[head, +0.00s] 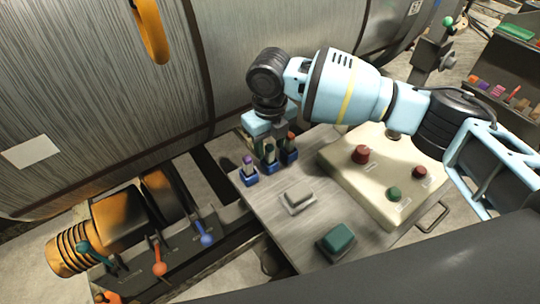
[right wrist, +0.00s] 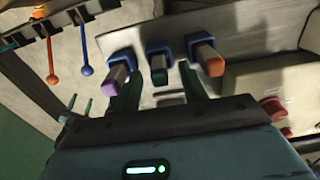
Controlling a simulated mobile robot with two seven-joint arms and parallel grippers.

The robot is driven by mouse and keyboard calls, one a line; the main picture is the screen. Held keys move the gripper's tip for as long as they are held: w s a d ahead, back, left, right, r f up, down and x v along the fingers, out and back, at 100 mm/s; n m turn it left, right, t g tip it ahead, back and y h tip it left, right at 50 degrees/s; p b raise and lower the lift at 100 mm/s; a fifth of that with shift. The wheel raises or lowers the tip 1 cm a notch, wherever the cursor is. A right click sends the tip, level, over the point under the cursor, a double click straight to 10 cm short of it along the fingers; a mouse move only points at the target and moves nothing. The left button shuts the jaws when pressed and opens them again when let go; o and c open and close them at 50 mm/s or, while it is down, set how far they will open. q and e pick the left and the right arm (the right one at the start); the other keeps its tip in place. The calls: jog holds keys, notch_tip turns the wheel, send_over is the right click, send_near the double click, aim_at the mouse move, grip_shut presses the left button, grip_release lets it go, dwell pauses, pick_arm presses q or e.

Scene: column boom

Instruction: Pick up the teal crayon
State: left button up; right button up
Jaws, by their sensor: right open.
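The teal crayon (head: 269,153) stands in the middle one of three small blue holders at the left edge of a grey panel. In the right wrist view the teal crayon (right wrist: 158,76) shows end-on. My right gripper (head: 267,140) is above the holders. In the right wrist view the right gripper (right wrist: 159,74) is open, with one finger on each side of the teal crayon; I cannot tell whether they touch it. A purple crayon (head: 247,160) and an orange crayon (head: 291,138) stand in the holders on either side. My left gripper is not in view.
A cream control box (head: 340,160) with red and green buttons stands right of the holders. A grey button (head: 299,196) and a green button (head: 337,238) are on the panel (head: 265,205). Levers (head: 158,262) are at lower left. A large metal cylinder (head: 90,90) is behind.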

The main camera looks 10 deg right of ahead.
jog(key=shift+f, duration=0.8)
jog(key=shift+c, duration=0.3)
grip_shut()
jog(key=shift+r, duration=0.15)
